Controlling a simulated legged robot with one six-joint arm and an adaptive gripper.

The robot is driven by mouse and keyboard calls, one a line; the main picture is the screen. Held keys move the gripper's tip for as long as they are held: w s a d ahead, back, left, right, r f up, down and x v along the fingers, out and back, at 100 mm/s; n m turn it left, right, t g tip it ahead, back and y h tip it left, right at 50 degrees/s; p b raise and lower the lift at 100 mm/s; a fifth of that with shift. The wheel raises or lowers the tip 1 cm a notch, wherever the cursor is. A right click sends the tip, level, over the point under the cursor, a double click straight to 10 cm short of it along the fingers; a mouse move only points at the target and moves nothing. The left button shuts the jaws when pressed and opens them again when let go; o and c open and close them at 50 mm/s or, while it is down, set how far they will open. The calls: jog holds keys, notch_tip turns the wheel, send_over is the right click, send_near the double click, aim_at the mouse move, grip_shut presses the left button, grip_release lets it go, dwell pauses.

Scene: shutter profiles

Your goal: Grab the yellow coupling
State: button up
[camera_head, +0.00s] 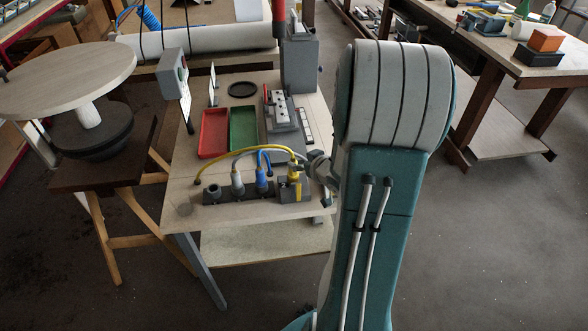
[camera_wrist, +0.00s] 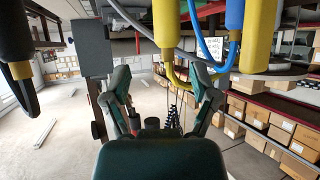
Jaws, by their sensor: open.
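The yellow coupling (camera_head: 295,174) stands at the right end of a dark row of sockets near the front of the workbench, with a yellow hose arching left from it. My gripper (camera_head: 320,168) is just right of it, partly hidden by my arm. In the wrist view my gripper (camera_wrist: 160,76) has its two fingers spread, with nothing held between them. A yellow part (camera_wrist: 166,25) hangs into the top of that view, above the gap between the fingers. Other yellow parts show at the upper left and right, so I cannot tell which is the coupling.
A blue coupling (camera_head: 261,178) and a grey coupling (camera_head: 237,182) stand left of the yellow one, with hoses close by. A red tray (camera_head: 214,134) and a green tray (camera_head: 243,128) lie behind. A round table (camera_head: 65,75) stands at left. Open floor lies right of my arm.

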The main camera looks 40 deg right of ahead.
aim_at(294, 161)
jog(key=w+f, duration=0.1)
jog(key=w+a+f, duration=0.1)
jog(key=w, duration=0.1)
jog(key=shift+w, duration=0.2)
jog(key=shift+w+d+f, duration=0.15)
jog(key=shift+w, duration=0.1)
jog(key=shift+d+f, duration=0.1)
jog(key=shift+d, duration=0.35)
jog(key=c, duration=0.6)
jog(key=shift+a, duration=0.15)
grip_shut()
jog(key=shift+a, duration=0.15)
